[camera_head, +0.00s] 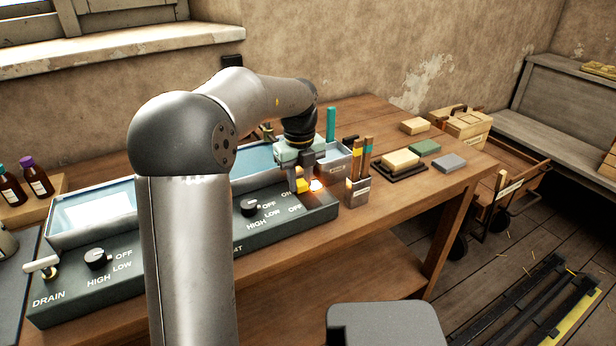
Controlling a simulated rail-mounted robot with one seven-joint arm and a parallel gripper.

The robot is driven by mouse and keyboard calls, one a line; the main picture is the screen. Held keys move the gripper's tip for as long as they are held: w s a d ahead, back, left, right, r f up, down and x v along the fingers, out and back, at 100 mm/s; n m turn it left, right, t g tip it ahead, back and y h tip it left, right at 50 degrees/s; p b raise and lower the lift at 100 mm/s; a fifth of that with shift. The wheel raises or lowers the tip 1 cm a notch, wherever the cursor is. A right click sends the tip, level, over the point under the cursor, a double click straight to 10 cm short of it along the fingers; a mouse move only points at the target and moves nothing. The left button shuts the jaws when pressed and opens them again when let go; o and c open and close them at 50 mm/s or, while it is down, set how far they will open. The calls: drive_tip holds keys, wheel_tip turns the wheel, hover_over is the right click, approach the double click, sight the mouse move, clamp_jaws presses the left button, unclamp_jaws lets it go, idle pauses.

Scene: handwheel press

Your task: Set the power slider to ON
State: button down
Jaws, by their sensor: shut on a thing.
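The dark control panel (180,262) carries white labels and stands along the front of the table. The power slider's area is at its right end, by an ON label (287,192) and an OFF label (295,208). My gripper (302,186) reaches down there from above and is shut on the power slider, which it mostly hides. A yellow part shows at the fingertips; I cannot tell if it is the slider's knob.
Two black knobs (250,207) (96,258) and a white-handled DRAIN lever (42,265) are on the panel. A grey holder (358,192) with wooden-handled tools stands right of my gripper. Soap-like blocks (401,160) lie further right. The table's front right is clear.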

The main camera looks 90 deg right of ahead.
sight(298, 181)
drive_tip(key=shift+w+d, duration=0.2)
drive_tip(key=shift+d, duration=0.1)
drive_tip(key=c, duration=1.1)
unclamp_jaws()
drive_tip(key=shift+d, duration=0.1)
wheel_tip(298, 181, up, 18)
drive_tip(key=p, duration=0.2)
drive_tip(key=shift+f+p, duration=0.25)
drive_tip(key=shift+p, duration=0.05)
